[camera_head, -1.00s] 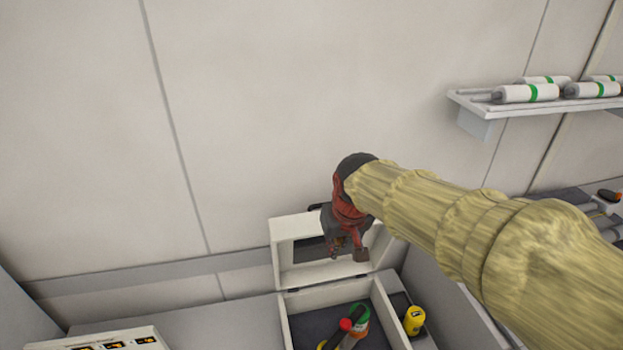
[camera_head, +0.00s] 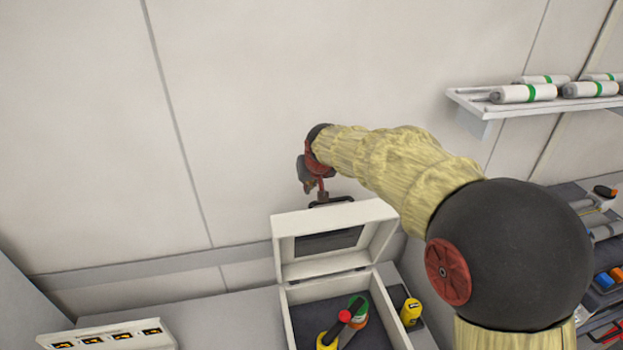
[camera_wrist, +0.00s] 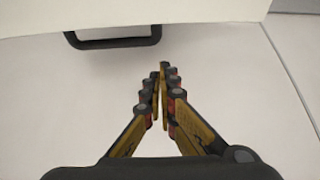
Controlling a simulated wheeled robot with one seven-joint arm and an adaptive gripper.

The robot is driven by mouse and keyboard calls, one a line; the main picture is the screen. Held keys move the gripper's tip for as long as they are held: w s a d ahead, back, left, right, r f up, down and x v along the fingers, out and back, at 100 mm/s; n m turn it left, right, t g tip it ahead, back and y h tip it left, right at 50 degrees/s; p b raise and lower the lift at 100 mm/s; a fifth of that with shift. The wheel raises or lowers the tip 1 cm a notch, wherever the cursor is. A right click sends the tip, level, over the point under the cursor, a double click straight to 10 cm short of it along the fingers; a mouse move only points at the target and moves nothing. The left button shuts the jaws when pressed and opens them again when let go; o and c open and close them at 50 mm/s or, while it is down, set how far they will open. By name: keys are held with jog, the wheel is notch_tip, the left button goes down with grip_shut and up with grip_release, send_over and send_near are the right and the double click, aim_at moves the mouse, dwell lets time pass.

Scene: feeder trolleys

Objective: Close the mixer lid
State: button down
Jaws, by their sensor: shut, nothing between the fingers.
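The mixer is a white box (camera_head: 287,312) with its white windowed lid (camera_head: 288,247) standing raised, hinged at the box's back edge. A dark handle (camera_head: 331,200) sits on the lid's upper edge; it also shows in the wrist view (camera_wrist: 113,42) at the upper left. My gripper (camera_head: 310,188) is above and behind the lid's upper edge, a little left of the handle. In the wrist view my gripper's fingertips (camera_wrist: 163,70) are together with nothing between them, apart from the handle.
In the box lie items with red, green and yellow parts (camera_head: 345,318). A yellow container (camera_head: 411,312) stands to its right. A panel with pictograms (camera_head: 105,335) is at the lower left. A shelf with white rolls (camera_head: 480,100) is on the wall at right.

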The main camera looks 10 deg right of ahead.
jog(key=shift+x, duration=0.75)
jog(key=shift+s+f, duration=0.2)
jog(key=s, duration=0.3)
jog(key=shift+d+f+p, duration=0.1)
jog(key=shift+f+p, duration=0.15)
jog(key=shift+p, duration=0.1)
jog(key=shift+s+f, duration=0.1)
jog(key=shift+f, duration=0.15)
jog(key=shift+s, duration=0.15)
jog(key=shift+f, duration=0.1)
